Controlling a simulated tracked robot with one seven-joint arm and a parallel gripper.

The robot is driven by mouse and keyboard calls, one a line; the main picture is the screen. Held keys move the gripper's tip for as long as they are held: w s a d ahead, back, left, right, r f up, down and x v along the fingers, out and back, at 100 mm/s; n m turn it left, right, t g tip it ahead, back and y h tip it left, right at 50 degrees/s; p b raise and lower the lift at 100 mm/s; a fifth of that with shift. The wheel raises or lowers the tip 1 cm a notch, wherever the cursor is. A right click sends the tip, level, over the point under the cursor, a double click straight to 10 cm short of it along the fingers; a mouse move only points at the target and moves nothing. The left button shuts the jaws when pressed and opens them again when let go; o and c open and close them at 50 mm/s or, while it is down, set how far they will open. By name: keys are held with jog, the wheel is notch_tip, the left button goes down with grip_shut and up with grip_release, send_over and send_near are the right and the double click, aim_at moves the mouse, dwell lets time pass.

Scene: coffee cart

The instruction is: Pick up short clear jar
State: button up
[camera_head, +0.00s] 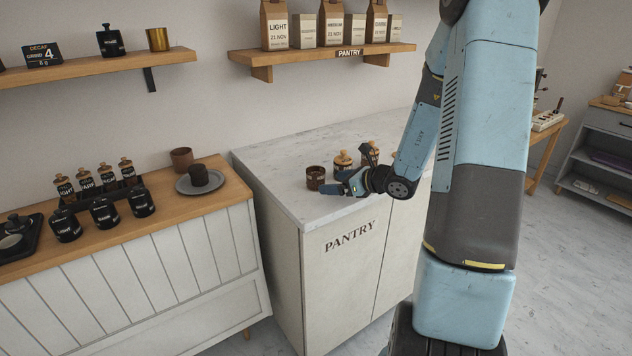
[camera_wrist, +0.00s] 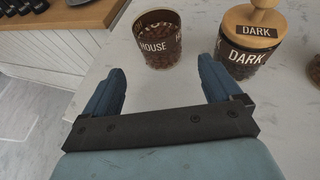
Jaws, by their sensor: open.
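A short clear jar (camera_wrist: 158,54) with a brown HOUSE label and coffee beans stands upright and lidless on the pantry top. It also shows in the head view (camera_head: 316,177) near the counter's left part. My gripper (camera_wrist: 161,68) is open and empty, its two blue fingers pointing at the jar. The jar stands just beyond the fingertips, roughly in line with the gap, and not between them. In the head view my gripper (camera_head: 335,189) is low over the counter, right beside the jar.
A wooden-lidded jar labelled DARK (camera_wrist: 247,50) stands close to the right of the short jar, near my right finger. Another jar is cut off at the right edge. The pale pantry counter (camera_head: 275,165) is clear to the left. A pantry shelf (camera_head: 330,57) hangs above.

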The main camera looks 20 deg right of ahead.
aim_at(324, 179)
jog(key=shift+r+x, duration=0.15)
jog(key=shift+x, duration=1.8)
jog(key=shift+r+x, duration=0.15)
jog(key=shift+x, duration=1.85)
jog(key=shift+w, duration=0.15)
jog(key=shift+c, duration=0.3)
jog(key=c, duration=1.1)
jog(key=shift+c, duration=0.2)
jog(key=shift+r, duration=0.15)
